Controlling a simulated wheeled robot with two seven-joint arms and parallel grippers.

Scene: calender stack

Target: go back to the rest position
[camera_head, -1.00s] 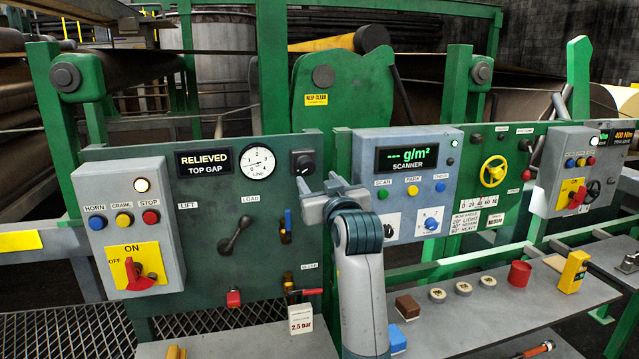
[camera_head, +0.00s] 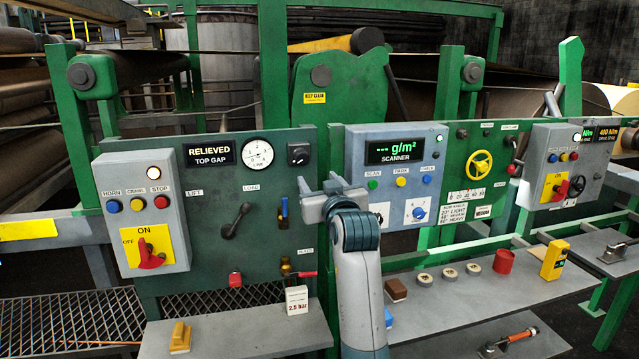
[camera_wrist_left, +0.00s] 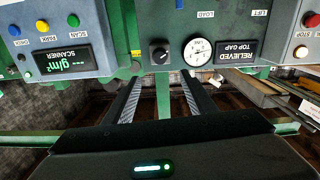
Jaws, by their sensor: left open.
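My left gripper (camera_head: 336,193) is in front of the panels in the head view, between the green top gap panel and the grey scanner box. In the left wrist view its two fingers (camera_wrist_left: 160,97) stand apart with nothing between them. That view is upside down and shows the black knob, the dial gauge and the scanner display beyond the fingers. The left gripper appears clear of the panels, though the exact gap cannot be told. My right gripper is in neither view.
The grey control box (camera_head: 145,215) with a red switch stands at left. The scanner box (camera_head: 398,178) is at right of my arm. A grey shelf (camera_head: 445,302) below holds a brown block (camera_head: 396,290), several round discs, a red cup (camera_head: 503,261) and a yellow device (camera_head: 553,260).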

